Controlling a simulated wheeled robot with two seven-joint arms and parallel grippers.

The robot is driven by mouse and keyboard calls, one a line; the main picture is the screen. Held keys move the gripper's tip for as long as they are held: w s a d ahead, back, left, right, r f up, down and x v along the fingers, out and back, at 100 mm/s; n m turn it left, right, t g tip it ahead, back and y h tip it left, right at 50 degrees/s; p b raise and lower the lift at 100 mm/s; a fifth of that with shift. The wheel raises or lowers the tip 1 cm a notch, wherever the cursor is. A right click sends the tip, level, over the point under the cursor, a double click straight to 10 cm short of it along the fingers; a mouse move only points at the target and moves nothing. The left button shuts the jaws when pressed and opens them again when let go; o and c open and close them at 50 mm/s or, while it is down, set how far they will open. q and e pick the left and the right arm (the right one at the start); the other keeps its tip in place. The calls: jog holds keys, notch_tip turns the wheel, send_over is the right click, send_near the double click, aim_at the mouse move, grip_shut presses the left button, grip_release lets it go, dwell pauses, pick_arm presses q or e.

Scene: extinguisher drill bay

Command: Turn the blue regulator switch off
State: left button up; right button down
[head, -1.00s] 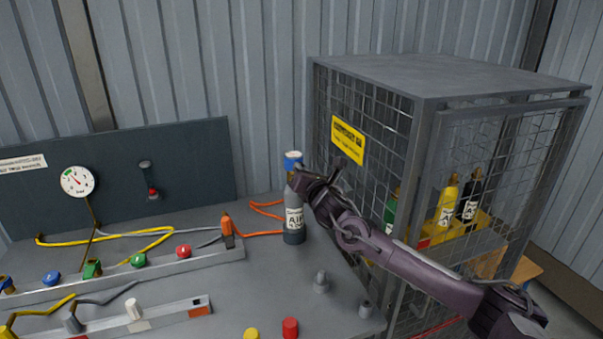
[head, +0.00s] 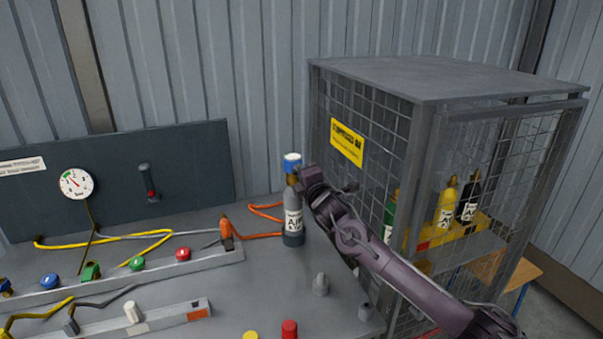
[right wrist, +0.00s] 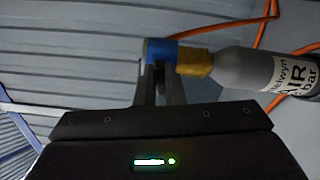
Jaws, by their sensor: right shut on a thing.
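A grey air bottle (head: 293,222) stands upright on the bench beside the wire cage. On its brass neck sits the blue regulator switch (head: 292,160), with a pale top. My right gripper (head: 300,178) is at the bottle's neck, coming from the right. In the right wrist view its narrow fingers (right wrist: 159,75) are close together and reach the blue switch (right wrist: 160,50) beside the brass fitting (right wrist: 194,57). They are shut on the switch; the exact contact at the tips is hard to see. My left gripper is not in view.
The wire cage (head: 450,82) stands close on the right, with several bottles inside. An orange hose (head: 262,234) runs left of the bottle. A rail (head: 130,273) with coloured knobs and a gauge (head: 76,184) are further left. Small grey pegs (head: 320,284) stand in front.

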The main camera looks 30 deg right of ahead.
jog(key=shift+m, duration=1.1)
jog(key=shift+f, duration=0.1)
jog(key=c, duration=1.5)
grip_release()
jog(key=b+v, duration=0.1)
jog(key=v, duration=0.7)
jog(key=shift+w, duration=0.1)
